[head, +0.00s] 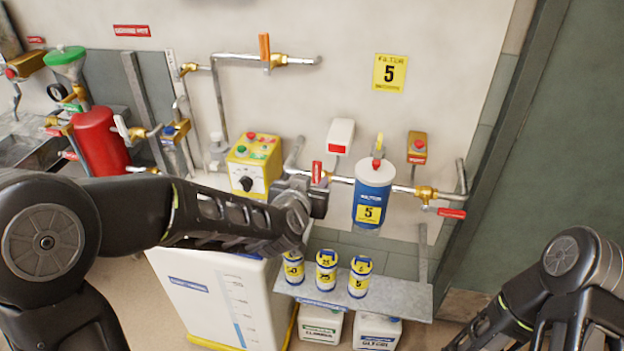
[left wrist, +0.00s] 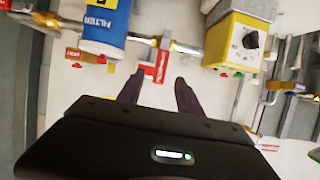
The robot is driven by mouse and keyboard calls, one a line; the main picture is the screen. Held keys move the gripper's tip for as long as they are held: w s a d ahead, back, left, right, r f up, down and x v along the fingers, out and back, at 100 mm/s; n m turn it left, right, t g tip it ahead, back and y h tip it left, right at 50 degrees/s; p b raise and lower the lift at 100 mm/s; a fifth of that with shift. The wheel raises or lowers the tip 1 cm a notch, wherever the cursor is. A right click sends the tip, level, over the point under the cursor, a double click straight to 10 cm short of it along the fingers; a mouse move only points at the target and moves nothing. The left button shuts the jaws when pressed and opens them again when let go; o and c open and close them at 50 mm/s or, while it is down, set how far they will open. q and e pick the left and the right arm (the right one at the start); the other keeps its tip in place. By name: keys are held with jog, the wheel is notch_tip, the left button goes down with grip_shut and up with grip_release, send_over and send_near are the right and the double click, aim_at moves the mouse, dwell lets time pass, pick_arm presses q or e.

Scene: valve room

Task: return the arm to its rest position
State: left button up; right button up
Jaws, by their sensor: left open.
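My left arm (head: 130,205) reaches in from the left across the head view. Its gripper (head: 316,196) is in front of the pipework, left of the blue filter housing (head: 372,188). In the left wrist view the two dark fingers (left wrist: 158,92) stand apart with nothing between them. A red valve handle (left wrist: 158,66) shows just beyond the fingertips; I cannot tell the exact gap. It also shows in the head view (head: 317,172), just above the gripper. My right arm (head: 575,270) is folded at the lower right; its gripper is not visible.
A yellow control box (head: 253,163) is left of the left gripper. Below are a white tank (head: 215,300) and a grey shelf (head: 405,296) with several labelled cartridges (head: 326,271). A red cylinder (head: 100,140) stands at the left.

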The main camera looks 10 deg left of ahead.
dwell(0.3)
pick_arm(q)
jog(key=s+d+f+g+h, duration=0.1)
jog(key=s+d+f+g, duration=0.15)
jog(key=f, duration=0.35)
jog(key=s+d+f+g+h, duration=0.1)
jog(key=s+f, duration=0.3)
jog(key=f, duration=0.3)
jog(key=s+d+f+g, duration=0.2)
jog(key=s+f, duration=0.2)
jog(key=f, duration=0.2)
jog(key=s+a+f+n+g+h, duration=0.1)
jog(key=s+f+g, duration=0.6)
jog(key=s+f, duration=1.1)
jog(key=s+n, duration=0.1)
jog(key=s, duration=0.3)
jog(key=shift+s+a+f+n, duration=0.15)
jog(key=shift+f+n, duration=0.1)
jog(key=shift+n, duration=0.05)
